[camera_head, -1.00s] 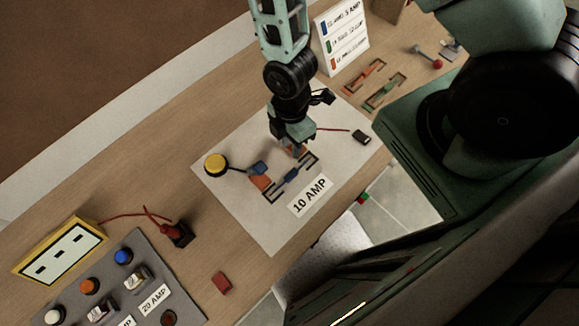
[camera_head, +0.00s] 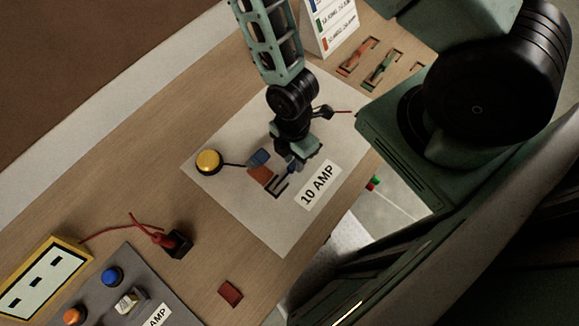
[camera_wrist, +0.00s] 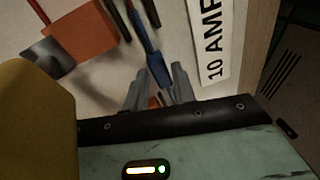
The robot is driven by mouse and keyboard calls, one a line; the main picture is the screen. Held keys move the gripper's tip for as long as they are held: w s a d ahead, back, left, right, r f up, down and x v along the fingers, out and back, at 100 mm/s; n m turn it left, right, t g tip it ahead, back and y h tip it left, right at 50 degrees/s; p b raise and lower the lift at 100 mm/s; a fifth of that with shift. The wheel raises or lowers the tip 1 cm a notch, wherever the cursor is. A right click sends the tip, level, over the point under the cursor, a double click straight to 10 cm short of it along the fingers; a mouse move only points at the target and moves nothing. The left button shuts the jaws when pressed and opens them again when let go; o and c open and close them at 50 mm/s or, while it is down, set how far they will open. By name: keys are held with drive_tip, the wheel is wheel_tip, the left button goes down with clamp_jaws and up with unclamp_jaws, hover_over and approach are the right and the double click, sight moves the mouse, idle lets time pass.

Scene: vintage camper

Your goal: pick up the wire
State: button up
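A short blue wire piece (camera_wrist: 148,42) runs along a dark slot on the white sheet (camera_head: 270,226) in the wrist view. Its near end lies between the two fingertips of my gripper (camera_wrist: 160,82). The fingers stand apart on either side of it; whether they touch it, I cannot tell. A small orange bit shows lower down between the fingers. In the head view my gripper (camera_head: 294,166) is low over the sheet beside the 10 AMP label (camera_head: 318,186) and hides most of the blue wire.
An orange block (camera_head: 262,175) and a yellow button (camera_head: 208,162) are left of my gripper. Orange (camera_head: 358,57) and green (camera_head: 383,70) wire pieces lie further back. A yellow meter (camera_head: 42,277) with red leads and a grey panel (camera_head: 150,290) stand front left.

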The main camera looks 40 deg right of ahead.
drive_tip(key=shift+f, duration=0.25)
clamp_jaws()
drive_tip(key=shift+r, duration=0.1)
